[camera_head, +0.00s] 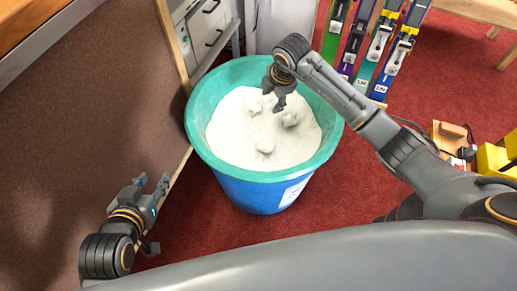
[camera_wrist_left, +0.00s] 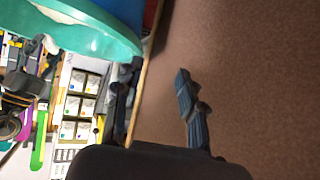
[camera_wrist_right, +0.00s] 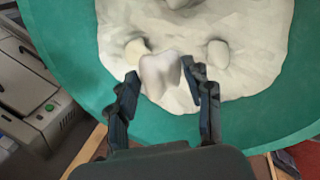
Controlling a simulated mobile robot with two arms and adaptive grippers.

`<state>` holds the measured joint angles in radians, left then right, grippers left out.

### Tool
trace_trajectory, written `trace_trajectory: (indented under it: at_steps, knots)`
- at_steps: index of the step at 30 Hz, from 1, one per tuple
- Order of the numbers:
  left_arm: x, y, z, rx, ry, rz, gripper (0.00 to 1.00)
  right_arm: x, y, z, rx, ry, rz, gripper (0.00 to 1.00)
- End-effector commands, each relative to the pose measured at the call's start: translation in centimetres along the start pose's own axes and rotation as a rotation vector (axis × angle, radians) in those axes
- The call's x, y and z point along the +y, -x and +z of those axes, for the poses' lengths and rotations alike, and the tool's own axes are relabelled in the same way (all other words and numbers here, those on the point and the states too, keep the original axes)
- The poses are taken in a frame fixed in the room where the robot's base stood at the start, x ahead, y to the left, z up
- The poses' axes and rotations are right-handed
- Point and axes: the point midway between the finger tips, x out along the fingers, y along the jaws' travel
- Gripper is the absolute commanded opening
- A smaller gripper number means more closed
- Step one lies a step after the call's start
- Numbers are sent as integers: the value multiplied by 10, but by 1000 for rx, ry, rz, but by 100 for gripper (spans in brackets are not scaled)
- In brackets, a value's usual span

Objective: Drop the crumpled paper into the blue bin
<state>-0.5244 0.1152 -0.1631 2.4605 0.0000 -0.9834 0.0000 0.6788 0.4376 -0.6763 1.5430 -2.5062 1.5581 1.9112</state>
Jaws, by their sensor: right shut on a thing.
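The blue bin (camera_head: 262,195) has a teal rim and stands on the red floor. Whitish fill with several pale lumps lies inside it. My right gripper (camera_head: 279,103) is over the bin's opening, pointing down. In the right wrist view, my right gripper (camera_wrist_right: 163,82) is shut on a pale crumpled paper (camera_wrist_right: 159,75) held between its fingertips, with the fill and other lumps behind it. In the head view the held paper is hard to tell from the fill. My left gripper (camera_head: 153,186) is open and empty, left of the bin, with the bin's rim (camera_wrist_left: 75,35) in its wrist view.
A brown panel (camera_head: 90,120) stands close to the bin's left. A grey cabinet (camera_head: 205,25) is behind it. Several skis (camera_head: 385,45) lean at the back right. Yellow equipment (camera_head: 493,158) is at the far right. Red floor (camera_head: 350,200) is bare right of the bin.

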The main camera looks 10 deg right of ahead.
Motion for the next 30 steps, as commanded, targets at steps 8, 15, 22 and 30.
trace_trajectory:
  at_steps: [8, 15, 22, 30]
  knots:
    - [6, -4, -39, 204, -1, 13, 40, -3, -10, 0, 0, 0, 0, 38]
    - [8, -2, -61, 317, -1, 19, 40, -4, -14, 0, 0, 0, 0, 38]
    - [9, 0, -67, 346, -1, 21, 40, -4, -15, 0, 0, 0, 0, 38]
    - [9, 0, -67, 346, -1, 20, 40, -5, -15, 0, 0, 0, 0, 69]
